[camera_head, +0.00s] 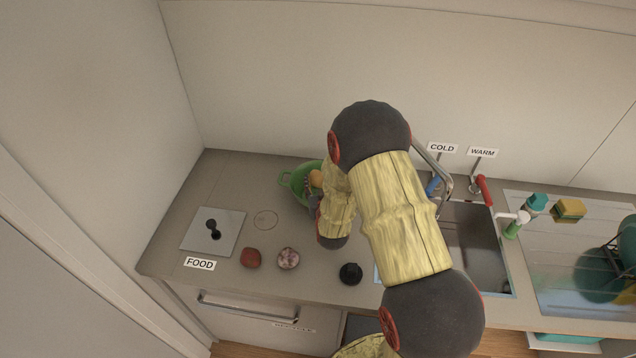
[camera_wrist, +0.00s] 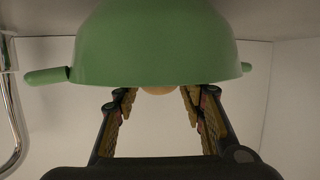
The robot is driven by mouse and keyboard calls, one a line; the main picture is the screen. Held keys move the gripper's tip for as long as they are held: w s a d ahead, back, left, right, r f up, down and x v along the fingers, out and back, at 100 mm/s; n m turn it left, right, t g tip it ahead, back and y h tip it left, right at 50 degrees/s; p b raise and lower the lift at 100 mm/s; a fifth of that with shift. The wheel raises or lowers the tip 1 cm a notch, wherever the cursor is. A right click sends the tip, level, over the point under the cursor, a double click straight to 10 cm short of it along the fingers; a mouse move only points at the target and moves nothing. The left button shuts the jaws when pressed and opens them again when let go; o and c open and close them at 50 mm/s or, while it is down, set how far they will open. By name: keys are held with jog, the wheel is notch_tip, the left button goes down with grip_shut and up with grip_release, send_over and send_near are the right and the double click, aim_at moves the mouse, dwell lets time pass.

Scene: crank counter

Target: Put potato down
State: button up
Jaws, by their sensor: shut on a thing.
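The potato (camera_head: 316,178) is a tan, rounded thing at the right side of the green colander (camera_head: 286,179), partly hidden by my arm. In the wrist view a small part of the potato (camera_wrist: 158,90) shows between my fingertips, at the colander's rim (camera_wrist: 100,82); the rest is hidden by the colander. My gripper (camera_wrist: 158,97) is shut on the potato, its fingers apart by the potato's width. The colander looks upside down in the wrist view. How deep the potato sits in the colander I cannot tell.
A red round item (camera_head: 251,258), a pink mottled one (camera_head: 288,258) and a black one (camera_head: 350,273) lie along the front of the counter. A plate with a black crank (camera_head: 213,230) is at left, near the FOOD label (camera_head: 199,263). The sink (camera_head: 478,262) and tap are at right.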

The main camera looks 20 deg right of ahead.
jog(key=shift+f+b, duration=0.5)
jog(key=o, duration=1.2)
jog(key=shift+r, duration=0.1)
